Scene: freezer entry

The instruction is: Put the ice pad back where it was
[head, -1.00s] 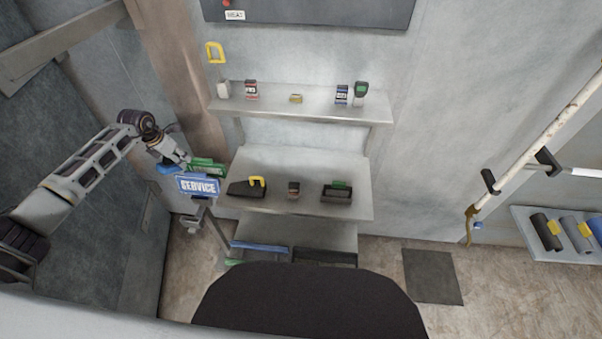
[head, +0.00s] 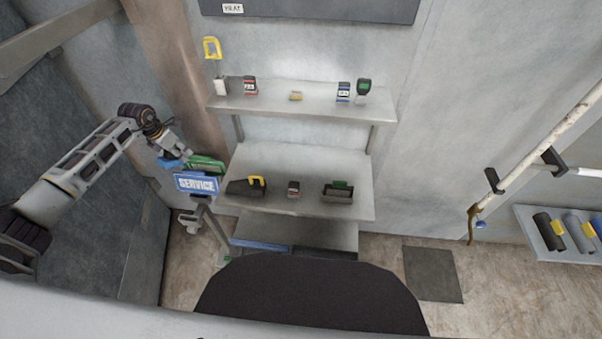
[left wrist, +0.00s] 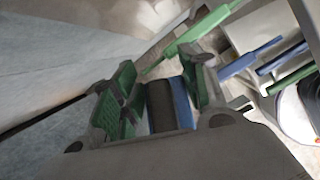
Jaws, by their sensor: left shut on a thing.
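My left gripper (head: 180,157) is at the left of the shelf unit, just above the blue SERVICE sign (head: 196,183). It is shut on a blue and black piece, which I take to be the ice pad (head: 168,163). In the left wrist view the pad (left wrist: 170,105) sits between the green-lined fingers of my left gripper (left wrist: 160,98), dark on one face and blue on the other. Its far end is hard to make out. My right gripper is not in view.
The steel shelf unit's upper shelf (head: 320,108) and middle shelf (head: 320,209) carry small boxes and tools. A green piece (head: 207,165) is close beside my left gripper. Rolls lie on a rack (head: 550,258) at right. A dark mat (head: 432,274) lies on the floor.

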